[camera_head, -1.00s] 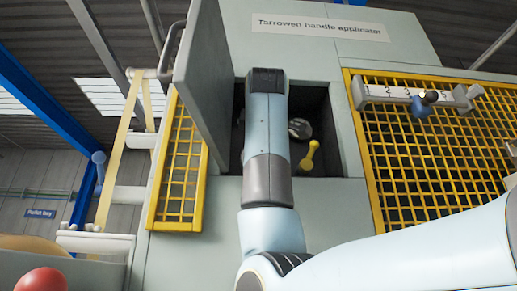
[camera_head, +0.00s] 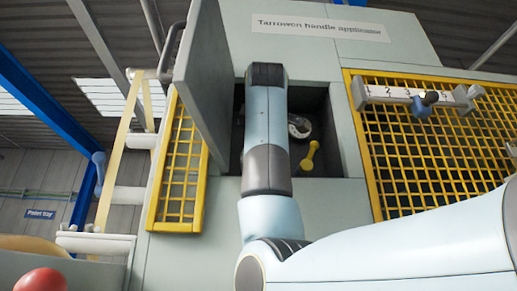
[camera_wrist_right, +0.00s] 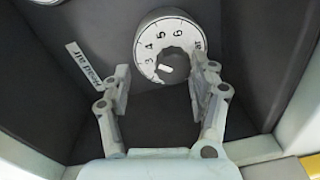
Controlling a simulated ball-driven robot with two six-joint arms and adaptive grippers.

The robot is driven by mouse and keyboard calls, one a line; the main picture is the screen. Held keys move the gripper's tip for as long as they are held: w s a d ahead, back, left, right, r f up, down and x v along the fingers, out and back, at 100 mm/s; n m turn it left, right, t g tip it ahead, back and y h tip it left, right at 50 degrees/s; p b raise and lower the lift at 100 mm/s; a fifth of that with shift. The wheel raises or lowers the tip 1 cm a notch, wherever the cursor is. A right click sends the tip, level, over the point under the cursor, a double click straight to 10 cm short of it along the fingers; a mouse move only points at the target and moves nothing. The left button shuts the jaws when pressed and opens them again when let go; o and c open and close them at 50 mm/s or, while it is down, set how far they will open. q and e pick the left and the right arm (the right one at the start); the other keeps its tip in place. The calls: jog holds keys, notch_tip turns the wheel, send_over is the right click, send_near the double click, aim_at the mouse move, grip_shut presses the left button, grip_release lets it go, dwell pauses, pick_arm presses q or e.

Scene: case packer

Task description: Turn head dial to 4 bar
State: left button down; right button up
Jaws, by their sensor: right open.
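The head dial (camera_wrist_right: 172,48) is a white ring with black numbers, 3 to 6 readable, and "bar" partly visible at its right. Its centre is dark, with a small white mark low in it; I cannot tell its exact reading. A "Head air" label (camera_wrist_right: 90,65) is left of it. In the head view the dial (camera_head: 299,127) shows in the open compartment, partly behind my right arm. My right gripper (camera_wrist_right: 164,76) is open, its fingers spread left and right of the dial's lower part. Contact cannot be told. My left gripper is out of view.
An open grey door (camera_head: 203,85) stands left of the compartment. A yellow lever (camera_head: 310,157) is below the dial in the head view. Yellow mesh guards (camera_head: 430,150) flank the opening, with a numbered slide scale (camera_head: 390,94) at the right.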

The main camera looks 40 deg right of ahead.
jog(key=o, duration=0.4)
jog(key=r, duration=0.8)
jog(key=shift+w+d+r, duration=0.3)
jog(key=shift+w, duration=0.05)
jog(key=shift+c, duration=0.2)
jog(key=shift+g+y, duration=0.5)
jog(key=shift+g, duration=0.4)
jog(key=f, duration=0.4)
jog(key=shift+w+a+f, duration=0.2)
jog(key=shift+a+f, duration=0.05)
jog(key=shift+f, duration=0.05)
jog(key=shift+c, duration=0.2)
jog(key=v, duration=0.2)
jog(key=shift+s+a, duration=0.15)
jog(key=shift+s, duration=0.15)
jog(key=c, duration=0.3)
jog(key=shift+s+a+f+b, duration=0.1)
jog(key=shift+s+a+b, duration=0.8)
jog(key=shift+s, duration=0.6)
jog(key=shift+s+a+b, duration=0.75)
jog(key=shift+s+a, duration=0.2)
jog(key=shift+s, duration=0.55)
jog(key=shift+s+a+f+b, duration=0.1)
jog(key=shift+s+a+b, duration=0.8)
jog(key=shift+s, duration=0.6)
jog(key=shift+d, duration=0.1)
